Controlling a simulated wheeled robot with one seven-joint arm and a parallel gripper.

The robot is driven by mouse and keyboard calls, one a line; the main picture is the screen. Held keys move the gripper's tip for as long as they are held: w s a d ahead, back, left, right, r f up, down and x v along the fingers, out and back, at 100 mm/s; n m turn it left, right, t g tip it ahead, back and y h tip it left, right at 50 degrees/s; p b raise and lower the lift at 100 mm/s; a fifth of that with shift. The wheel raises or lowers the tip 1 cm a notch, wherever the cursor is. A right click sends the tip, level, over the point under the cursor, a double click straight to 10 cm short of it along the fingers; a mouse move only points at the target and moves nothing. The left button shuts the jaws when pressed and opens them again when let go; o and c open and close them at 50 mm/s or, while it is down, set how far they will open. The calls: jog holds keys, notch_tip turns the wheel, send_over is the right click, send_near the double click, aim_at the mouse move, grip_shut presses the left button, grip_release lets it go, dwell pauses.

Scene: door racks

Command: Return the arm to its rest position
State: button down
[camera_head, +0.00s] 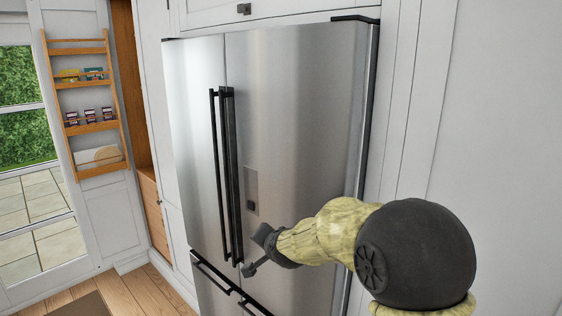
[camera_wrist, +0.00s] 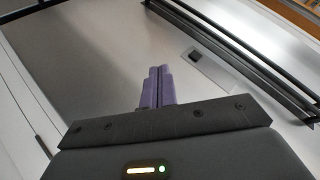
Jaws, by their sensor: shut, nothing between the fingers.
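My arm reaches from the lower right across the front of a steel fridge (camera_head: 295,120) in the head view. My gripper (camera_head: 247,270) is at the end of it, low in front of the right fridge door, close to the lower end of the long black handles (camera_head: 226,170). Whether it touches the door or a handle I cannot tell. In the wrist view the purple fingers of my gripper (camera_wrist: 158,86) are together and hold nothing. The steel door (camera_wrist: 110,50) fills the view behind them, with the black handles (camera_wrist: 245,55) at the upper right.
A wooden door rack (camera_head: 88,105) with packets and jars hangs on an open white door at the left. Black drawer handles (camera_head: 225,283) stick out below the fridge doors. White panels (camera_head: 500,120) flank the fridge on the right. Wooden floor (camera_head: 145,295) shows at the lower left.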

jog(key=s+d+f+n+g+h, duration=0.1)
jog(key=s+d+f+n+g, duration=0.1)
jog(key=s+d, duration=0.4)
jog(key=s+d+f+n+g+h, duration=0.1)
jog(key=s+d+f, duration=0.4)
jog(key=s, duration=0.7)
jog(key=s+d+f+n+g+h, duration=0.1)
jog(key=s+d+f+n+g, duration=0.2)
jog(key=s+d, duration=0.4)
jog(key=s+f+g, duration=0.1)
jog(key=s+g, duration=0.1)
jog(key=shift+s+d+f, duration=0.2)
jog(key=shift+s+d, duration=0.1)
jog(key=shift+s, duration=0.05)
